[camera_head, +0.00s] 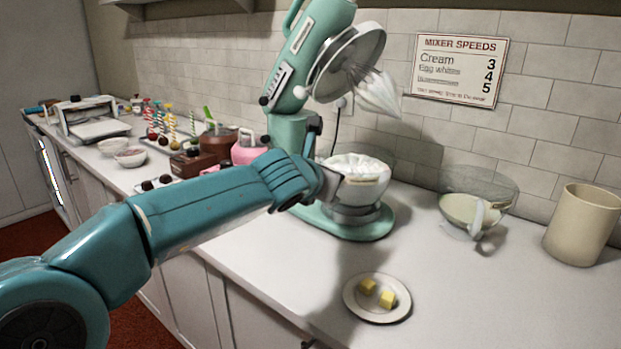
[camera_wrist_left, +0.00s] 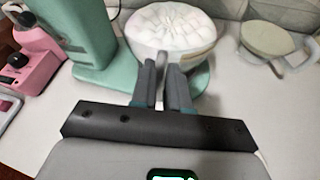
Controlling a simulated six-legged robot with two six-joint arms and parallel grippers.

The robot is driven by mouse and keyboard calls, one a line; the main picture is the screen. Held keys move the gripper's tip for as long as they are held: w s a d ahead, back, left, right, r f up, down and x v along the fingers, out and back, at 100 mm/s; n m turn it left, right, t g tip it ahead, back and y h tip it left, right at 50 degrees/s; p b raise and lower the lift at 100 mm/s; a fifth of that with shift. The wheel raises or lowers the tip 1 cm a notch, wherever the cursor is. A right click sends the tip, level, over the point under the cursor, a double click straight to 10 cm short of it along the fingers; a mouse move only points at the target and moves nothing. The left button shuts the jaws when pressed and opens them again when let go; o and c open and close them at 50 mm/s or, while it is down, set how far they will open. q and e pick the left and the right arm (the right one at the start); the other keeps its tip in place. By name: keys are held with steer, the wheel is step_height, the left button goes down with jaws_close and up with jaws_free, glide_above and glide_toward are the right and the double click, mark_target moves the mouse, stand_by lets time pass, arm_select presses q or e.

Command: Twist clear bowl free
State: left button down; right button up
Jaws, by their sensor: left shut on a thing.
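The clear bowl (camera_head: 366,168) is heaped with white whipped cream and sits upright on the base of the green stand mixer (camera_head: 290,128). It also shows at the top of the left wrist view (camera_wrist_left: 172,48). My left gripper (camera_head: 328,185) reaches the bowl's near left side. In the left wrist view its fingers (camera_wrist_left: 165,68) are close together at the bowl's near side, shut on a narrow part of it, likely the handle, which they mostly hide. The mixer head is tilted up, with a cream-covered whisk (camera_head: 377,92) above the bowl. My right gripper is not in view.
A second clear bowl (camera_head: 462,209) with pale batter and a handle stands to the right, beside a beige canister (camera_head: 583,224). A plate (camera_head: 360,309) with yellow cubes lies near the counter's front. A pink appliance (camera_head: 247,150) stands left of the mixer.

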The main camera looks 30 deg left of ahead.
mark_target(347, 182)
arm_select(q)
steer(key=d+b, duration=0.1)
steer(key=d+n+y+b, duration=0.1)
steer(key=b, duration=0.1)
steer(key=shift+w+f+y, duration=0.2)
steer(key=shift+f+y, duration=0.1)
steer(key=shift+f, duration=0.1)
steer(key=shift+g, duration=0.3)
steer(key=shift+w+d+f+n+y+b, duration=0.1)
steer(key=shift+w+d+n+y+b, duration=0.1)
steer(key=shift+d+n+y+b, duration=0.55)
steer(key=shift+d, duration=0.15)
